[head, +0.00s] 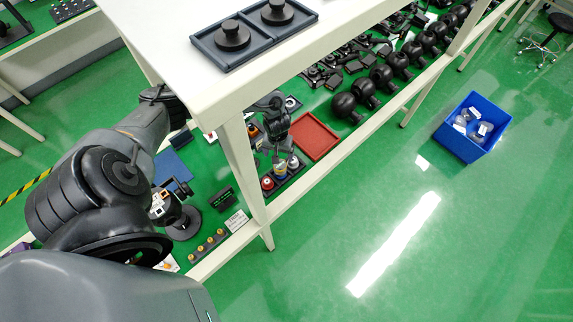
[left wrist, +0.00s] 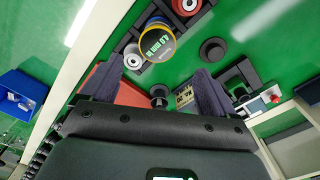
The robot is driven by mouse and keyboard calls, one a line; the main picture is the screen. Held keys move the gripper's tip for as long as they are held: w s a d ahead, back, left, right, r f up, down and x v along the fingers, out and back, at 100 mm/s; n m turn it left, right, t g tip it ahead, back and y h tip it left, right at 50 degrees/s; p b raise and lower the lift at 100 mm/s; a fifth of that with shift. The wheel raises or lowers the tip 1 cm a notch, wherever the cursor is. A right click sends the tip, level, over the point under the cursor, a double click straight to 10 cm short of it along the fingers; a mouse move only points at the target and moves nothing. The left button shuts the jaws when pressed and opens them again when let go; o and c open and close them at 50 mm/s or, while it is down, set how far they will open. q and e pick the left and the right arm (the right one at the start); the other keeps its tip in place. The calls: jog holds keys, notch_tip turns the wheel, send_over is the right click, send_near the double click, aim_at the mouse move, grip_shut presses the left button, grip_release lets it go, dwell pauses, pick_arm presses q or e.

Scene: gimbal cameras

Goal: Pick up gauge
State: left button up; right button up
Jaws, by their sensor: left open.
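A round gauge (left wrist: 157,42) with a yellow rim and a dark face with light markings shows in the left wrist view. It stands in a dark holder between a red-and-white round item (left wrist: 186,6) and a white round item (left wrist: 133,57). In the head view the gauge (head: 280,170) is small, in the row below my gripper. My left gripper (left wrist: 158,68) is open and empty, its fingers spread to either side of the gauge's near side; contact cannot be told. In the head view my left gripper (head: 279,146) is partly hidden among dark parts. My right gripper is not in view.
A white tabletop (head: 165,20) overhangs the lower green shelf, and its leg (head: 243,165) stands close to my arm. A red tray (head: 316,136) lies beside the holder. Several black domes (head: 345,103) line the shelf. A blue bin (head: 473,127) stands on the floor.

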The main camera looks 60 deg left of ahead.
aim_at(280, 165)
pick_arm(q)
jog(key=f, duration=0.3)
jog(key=shift+s+f, duration=0.25)
jog(key=shift+w+d+f+b, duration=0.1)
jog(key=shift+d+f+b, duration=0.05)
jog(key=shift+f, duration=0.6)
jog(key=shift+w+d+f+b, duration=0.1)
jog(key=shift+f+b, duration=0.05)
jog(key=shift+f, duration=0.6)
jog(key=shift+w+d+f+b, duration=0.1)
jog(key=shift+d+f+b, duration=0.05)
jog(key=shift+f, duration=1.2)
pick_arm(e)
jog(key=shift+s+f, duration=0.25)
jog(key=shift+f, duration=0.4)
pick_arm(q)
jog(key=c, duration=1.3)
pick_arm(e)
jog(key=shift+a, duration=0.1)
pick_arm(q)
jog(key=shift+r, duration=0.15)
